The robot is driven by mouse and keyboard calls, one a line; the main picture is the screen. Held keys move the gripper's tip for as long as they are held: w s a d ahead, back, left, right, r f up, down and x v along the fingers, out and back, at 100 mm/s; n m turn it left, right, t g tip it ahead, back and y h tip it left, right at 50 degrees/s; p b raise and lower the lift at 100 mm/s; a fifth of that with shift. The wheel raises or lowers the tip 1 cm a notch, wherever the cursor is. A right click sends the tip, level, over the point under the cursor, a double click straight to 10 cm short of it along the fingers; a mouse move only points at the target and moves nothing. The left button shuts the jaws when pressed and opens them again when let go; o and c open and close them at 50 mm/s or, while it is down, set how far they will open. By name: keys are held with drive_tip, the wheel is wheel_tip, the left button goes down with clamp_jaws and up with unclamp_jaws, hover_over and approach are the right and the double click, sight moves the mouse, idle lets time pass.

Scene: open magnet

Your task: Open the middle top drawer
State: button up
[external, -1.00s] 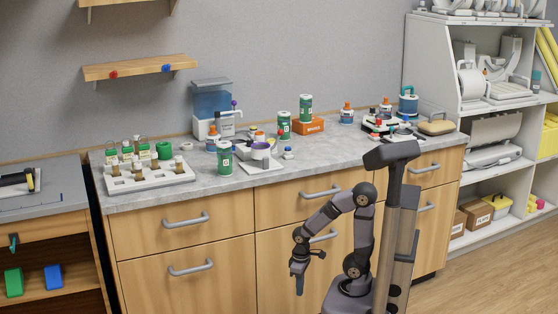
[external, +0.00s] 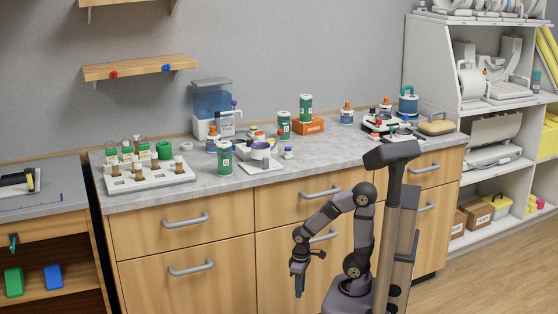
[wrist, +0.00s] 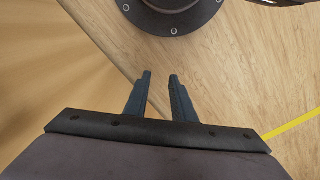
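The middle top drawer (external: 285,203) has a light wood front and a grey bar handle (external: 321,193). It is closed, flush with the fronts beside it. My gripper (external: 299,286) hangs pointing down in front of the cabinet, below and left of that handle and apart from it. In the wrist view my gripper (wrist: 159,76) shows two dark fingers with a gap between them and nothing held. The drawer and its handle are not seen in the wrist view. My arm covers part of the drawer's right side in the external view.
A left top drawer (external: 145,228) and a right top drawer (external: 447,165) flank it, both closed. A lower handle (external: 322,237) is partly behind my arm. The grey counter (external: 220,188) above carries a sample rack, bottles and tools. Wooden floor (external: 490,270) is free at right.

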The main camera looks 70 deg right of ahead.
drive_tip(key=shift+o, duration=0.9)
drive_tip(key=shift+d+r+p, duration=0.1)
drive_tip(key=shift+r+p, duration=0.2)
drive_tip(key=shift+r, duration=0.15)
drive_tip(key=g+h+p, duration=0.7)
drive_tip(key=h+p, duration=0.2)
drive_tip(key=p, duration=1.5)
approach(320, 194)
drive_tip(key=s+f, duration=0.2)
drive_tip(key=s, duration=0.1)
drive_tip(key=s+f, duration=0.1)
drive_tip(key=s, duration=0.1)
drive_tip(key=shift+d+f, duration=0.3)
drive_tip(key=shift+f, duration=0.05)
drive_tip(key=shift+w+d+r+h, duration=0.3)
drive_tip(key=shift+w+d+h, duration=0.1)
drive_tip(key=shift+h, duration=0.5)
drive_tip(key=shift+w+f+n+h+b, duration=0.3)
drive_tip(key=shift+w+f+h+b, duration=0.2)
drive_tip(key=shift+w+f+h, duration=0.3)
drive_tip(key=shift+w+n+h, duration=0.3)
drive_tip(key=shift+w+h, duration=0.2)
drive_tip(key=shift+h, duration=0.3)
drive_tip(key=shift+x, duration=3.7)
drive_tip(key=shift+c, duration=0.4)
